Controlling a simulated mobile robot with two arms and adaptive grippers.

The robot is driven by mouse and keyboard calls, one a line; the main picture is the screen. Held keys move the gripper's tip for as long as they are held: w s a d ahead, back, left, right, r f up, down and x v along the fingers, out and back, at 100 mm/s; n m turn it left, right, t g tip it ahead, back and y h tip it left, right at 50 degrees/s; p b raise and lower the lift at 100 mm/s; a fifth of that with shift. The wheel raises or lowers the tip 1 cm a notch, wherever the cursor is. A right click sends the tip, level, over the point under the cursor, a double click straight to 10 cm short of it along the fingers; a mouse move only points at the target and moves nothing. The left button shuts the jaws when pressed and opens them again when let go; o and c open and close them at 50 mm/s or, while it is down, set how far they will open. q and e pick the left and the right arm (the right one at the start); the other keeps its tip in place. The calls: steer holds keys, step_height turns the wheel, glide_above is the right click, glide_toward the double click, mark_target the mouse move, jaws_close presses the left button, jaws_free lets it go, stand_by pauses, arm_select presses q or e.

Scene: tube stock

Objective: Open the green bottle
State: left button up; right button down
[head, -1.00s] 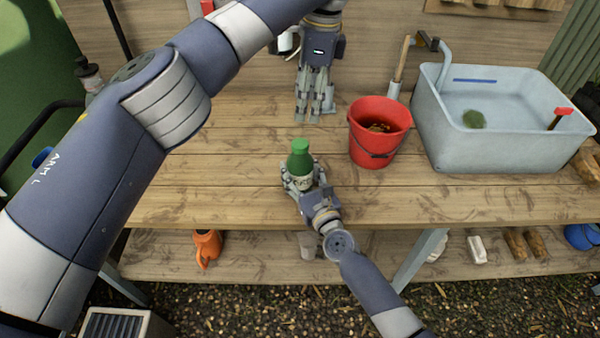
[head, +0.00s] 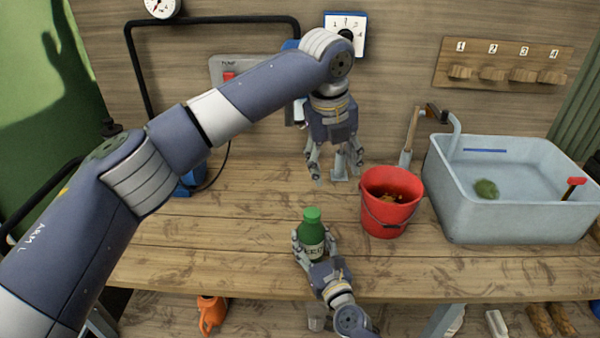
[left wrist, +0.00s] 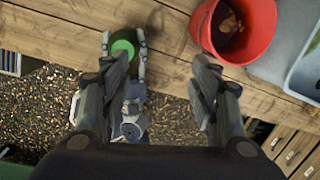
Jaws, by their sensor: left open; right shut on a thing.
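The green bottle (head: 312,236) stands upright near the front edge of the bench, with its green cap (head: 312,214) on top and a pale label on its side. My right gripper (head: 311,250) is shut around the bottle's body from the front. My left gripper (head: 335,172) is open and empty above the bench, higher than the bottle and behind it, pointing down.
A red bucket (head: 391,215) stands just right of the bottle. A grey-blue basin (head: 510,215) is farther right. A numbered peg rack (head: 503,63) and a dial box (head: 345,33) are on the back wall. The bench left of the bottle is clear.

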mark_target(312, 212)
arm_select(q)
steer(key=s+a+m, duration=0.3)
steer(key=a+m, duration=0.4)
steer(key=m, duration=0.5)
steer(key=shift+h, duration=0.4)
steer(key=x, duration=1.2)
steer(key=c, duration=1.3)
